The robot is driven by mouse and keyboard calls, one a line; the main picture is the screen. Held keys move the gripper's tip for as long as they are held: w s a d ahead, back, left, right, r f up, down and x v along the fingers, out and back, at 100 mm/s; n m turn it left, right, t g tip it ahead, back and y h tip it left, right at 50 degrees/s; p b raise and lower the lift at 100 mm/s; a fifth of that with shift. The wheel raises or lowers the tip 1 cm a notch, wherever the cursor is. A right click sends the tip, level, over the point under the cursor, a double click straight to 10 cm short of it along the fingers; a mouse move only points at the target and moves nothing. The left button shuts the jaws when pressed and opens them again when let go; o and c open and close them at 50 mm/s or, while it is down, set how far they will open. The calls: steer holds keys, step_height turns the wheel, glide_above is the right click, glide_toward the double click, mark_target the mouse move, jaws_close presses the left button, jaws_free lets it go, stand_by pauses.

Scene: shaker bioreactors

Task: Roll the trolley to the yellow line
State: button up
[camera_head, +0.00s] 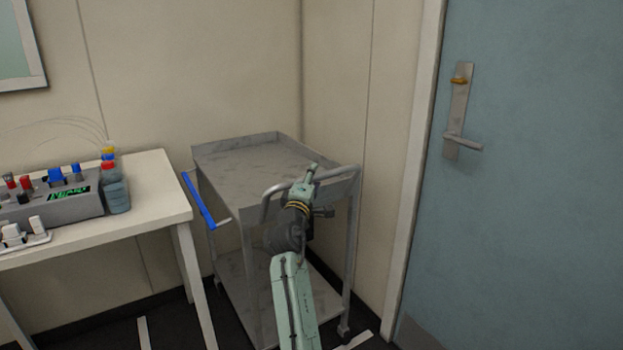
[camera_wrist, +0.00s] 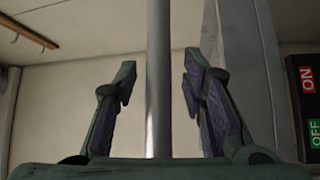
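The grey metal trolley (camera_head: 240,165) stands in the corner between the wall and the door. It has an empty top tray, a lower shelf and a bent tube handle (camera_head: 345,170) on its right front side. My gripper (camera_head: 304,187) is at this handle. In the wrist view, my gripper (camera_wrist: 158,88) is open, with a grey bar (camera_wrist: 158,60), which looks like the handle, running between its fingers. Gaps show on both sides of the bar. My arm hides part of the handle and lower shelf. No yellow line is visible.
A white table (camera_head: 150,190) with a grey device (camera_head: 60,203) and bottles (camera_head: 115,190) stands left of the trolley. A blue bar (camera_head: 198,200) sticks out between them. A blue door (camera_head: 540,180) is at the right. White strips (camera_head: 144,333) mark the dark floor.

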steer(key=shift+c, duration=0.3)
jaws_close()
stand_by(0.6)
